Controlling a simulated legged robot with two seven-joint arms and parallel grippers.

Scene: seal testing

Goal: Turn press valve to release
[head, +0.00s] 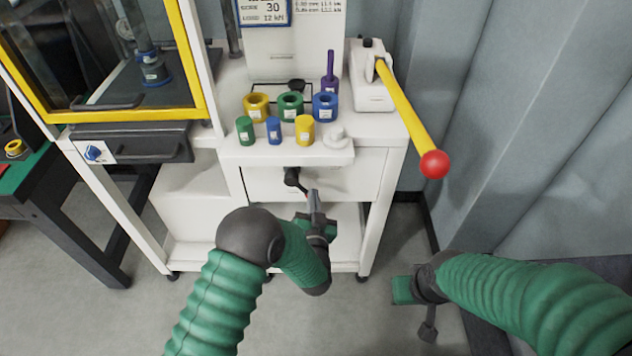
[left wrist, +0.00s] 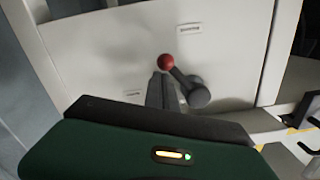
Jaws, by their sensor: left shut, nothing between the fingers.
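The press valve is a short dark lever (head: 292,178) on the white front panel below the bench top. The left wrist view shows its red ball knob (left wrist: 166,62) and round dark hub (left wrist: 199,97), with the knob up and left of the hub. My left gripper (head: 313,194) is shut and empty in front of the panel, just right of and below the lever. In the left wrist view its fingertips (left wrist: 160,78) are close below the knob; whether they touch cannot be told. My right gripper (head: 428,330) hangs low at the right, far from the valve; its fingers are unclear.
A yellow press handle (head: 405,110) with a red ball sticks out over the right side. Several coloured rings and cylinders (head: 304,130) stand on the white bench top (head: 240,155). A yellow-framed guard (head: 190,60) is at the left. A grey wall (head: 480,130) bounds the right.

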